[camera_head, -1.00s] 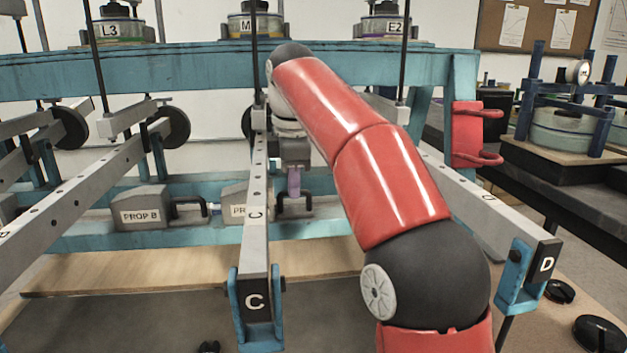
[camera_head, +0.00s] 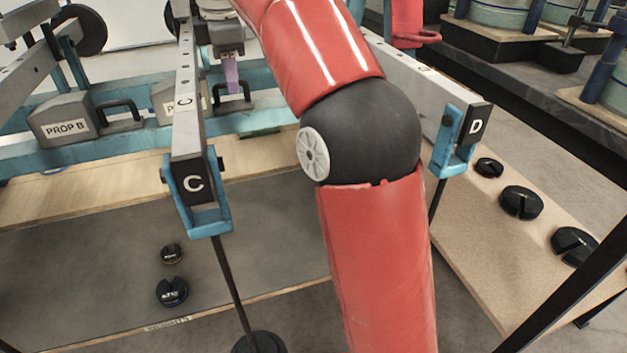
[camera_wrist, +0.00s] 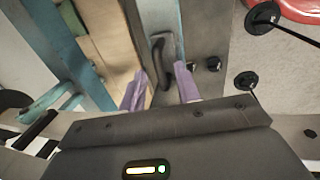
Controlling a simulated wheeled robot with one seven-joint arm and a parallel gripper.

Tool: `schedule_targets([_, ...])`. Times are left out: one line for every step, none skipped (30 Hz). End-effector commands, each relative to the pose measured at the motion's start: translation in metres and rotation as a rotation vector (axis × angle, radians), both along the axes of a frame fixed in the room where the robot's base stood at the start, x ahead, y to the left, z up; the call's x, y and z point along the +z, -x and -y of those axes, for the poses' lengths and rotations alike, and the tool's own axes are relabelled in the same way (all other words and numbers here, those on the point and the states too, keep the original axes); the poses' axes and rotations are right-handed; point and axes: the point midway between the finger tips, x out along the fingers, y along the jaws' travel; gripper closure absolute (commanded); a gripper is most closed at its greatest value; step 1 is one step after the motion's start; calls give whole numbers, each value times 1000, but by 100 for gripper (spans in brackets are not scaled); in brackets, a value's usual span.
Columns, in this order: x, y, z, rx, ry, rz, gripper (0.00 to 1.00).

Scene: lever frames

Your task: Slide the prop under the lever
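A grey prop (camera_head: 169,99) with a partly hidden "PR…" label sits behind lever C (camera_head: 187,125) on the blue beam. Its black handle (camera_head: 232,106) shows to the right of the lever, and a black handle (camera_wrist: 161,62) also shows in the wrist view. My gripper (camera_head: 231,88) points down at this handle, its purple finger touching or just above it. In the wrist view my gripper (camera_wrist: 161,73) has its two purple fingers apart, with the handle between and just ahead of them. It is open. The lever hides part of the prop.
Prop B (camera_head: 66,122) with its own handle stands on the beam at left. Lever D (camera_head: 420,83) runs along the right of my red arm. Black slotted weights (camera_head: 521,202) lie on the right board, and others (camera_head: 172,291) on the grey board at left.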

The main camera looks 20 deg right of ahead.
Motion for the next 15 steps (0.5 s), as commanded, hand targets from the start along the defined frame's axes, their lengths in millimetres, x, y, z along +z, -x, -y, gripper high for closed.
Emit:
schedule_targets([0,0,8,-5,1,1,67])
schedule_targets([0,0,12,-5,1,1,67])
schedule_targets([0,0,19,-6,1,0,67])
schedule_targets([0,0,24,-6,1,0,67])
schedule_targets([0,0,30,-6,1,0,67])
schedule_targets([0,0,38,-6,0,0,67])
schedule_targets([0,0,44,-6,1,0,67])
schedule_targets([0,0,50,-7,1,0,67])
schedule_targets([0,0,58,-6,1,0,67])
schedule_targets([0,0,64,-7,1,-1,67])
schedule_targets([0,0,70,-6,1,-1,67])
schedule_targets([0,0,78,-6,0,-1,67])
schedule_targets([0,0,84,-6,0,-1,67])
schedule_targets([0,0,90,-7,1,-1,67])
schedule_targets([0,1,98,-6,1,0,67])
